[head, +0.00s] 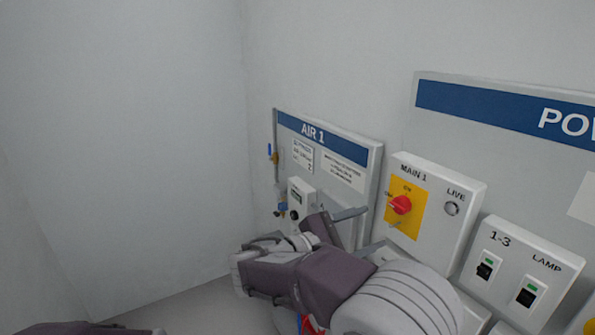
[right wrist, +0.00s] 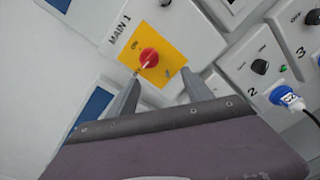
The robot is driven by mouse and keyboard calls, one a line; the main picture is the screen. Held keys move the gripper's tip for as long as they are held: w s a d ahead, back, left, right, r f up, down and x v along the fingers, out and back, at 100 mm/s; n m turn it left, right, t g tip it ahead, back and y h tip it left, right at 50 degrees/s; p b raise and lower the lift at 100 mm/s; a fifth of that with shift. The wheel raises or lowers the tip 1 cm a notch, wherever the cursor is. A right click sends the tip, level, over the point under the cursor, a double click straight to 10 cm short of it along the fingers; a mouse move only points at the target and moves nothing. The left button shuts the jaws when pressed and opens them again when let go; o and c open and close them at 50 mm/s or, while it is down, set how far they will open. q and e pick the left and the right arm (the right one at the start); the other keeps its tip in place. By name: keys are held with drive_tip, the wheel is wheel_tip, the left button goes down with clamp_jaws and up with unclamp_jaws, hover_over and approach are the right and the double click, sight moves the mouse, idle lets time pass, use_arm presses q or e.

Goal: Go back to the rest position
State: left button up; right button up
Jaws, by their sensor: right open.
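My right gripper (head: 366,231) reaches toward the MAIN 1 box (head: 455,190) on the wall in the head view. Its two grey fingers are apart with nothing between them. In the right wrist view the open right gripper (right wrist: 160,92) points at a red rotary knob (right wrist: 149,58) on a yellow plate. The fingertips look short of the knob, on either side below it. In the head view the red knob (head: 400,205) is fully visible beside the fingers. My left gripper is not visible; only a dark piece of my arm shows at the lower left edge.
The AIR 1 panel (head: 352,151) with valves and a gauge box is behind my right arm. The 1-3 LAMP switch box (head: 556,262) is at the right. A blue plug (right wrist: 286,97) shows in the right wrist view. Open space lies at the left, before bare walls.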

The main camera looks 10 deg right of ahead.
drive_tip(key=s+d+f+m+g+y, duration=0.1)
drive_tip(key=s+d+f+g+y, duration=0.1)
drive_tip(key=f, duration=0.4)
drive_tip(key=s+d+f+g+y, duration=0.2)
drive_tip(key=f, duration=0.4)
drive_tip(key=s+a+f+m+y, duration=0.3)
drive_tip(key=s+f+m+y, duration=0.2)
drive_tip(key=f+m+y, duration=0.1)
drive_tip(key=s+a+f+m+g+y, duration=0.1)
drive_tip(key=s+a+f+m+y, duration=0.3)
drive_tip(key=f+m, duration=0.4)
wheel_tip(320, 180, down, 3)
drive_tip(key=shift+s+f+y, duration=0.1)
drive_tip(key=shift+s+y, duration=0.7)
drive_tip(key=shift+y, duration=0.3)
